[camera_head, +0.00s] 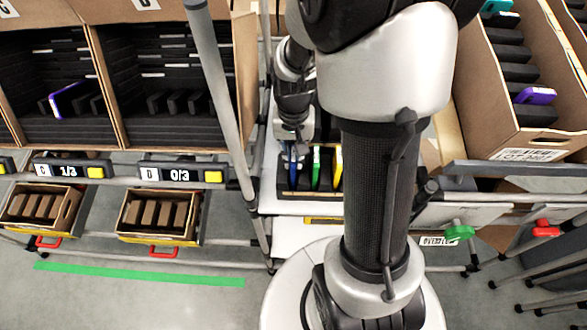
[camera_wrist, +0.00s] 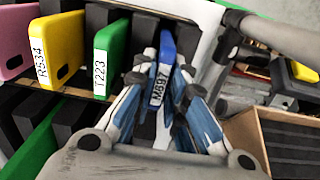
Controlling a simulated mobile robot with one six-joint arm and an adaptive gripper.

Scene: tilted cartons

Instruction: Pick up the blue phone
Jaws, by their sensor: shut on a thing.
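The blue phone (camera_wrist: 166,48) stands on edge between my fingers in the wrist view, with a white label reading M697 facing the camera. My gripper (camera_wrist: 167,72) is shut on it, one finger on each side. In the head view, the blue phone (camera_head: 293,167) shows below my gripper (camera_head: 294,150), at the left end of a row of phones in a black slotted holder. Whether its lower edge is clear of the slot cannot be told.
A green phone (camera_wrist: 113,58) labelled T223 and a yellow phone (camera_wrist: 52,50) labelled R534 stand close by in the slots. A grey rail (camera_wrist: 290,38) runs near the gripper at right. Cartons (camera_head: 530,145) flank the arm, and a post (camera_head: 215,80) stands left.

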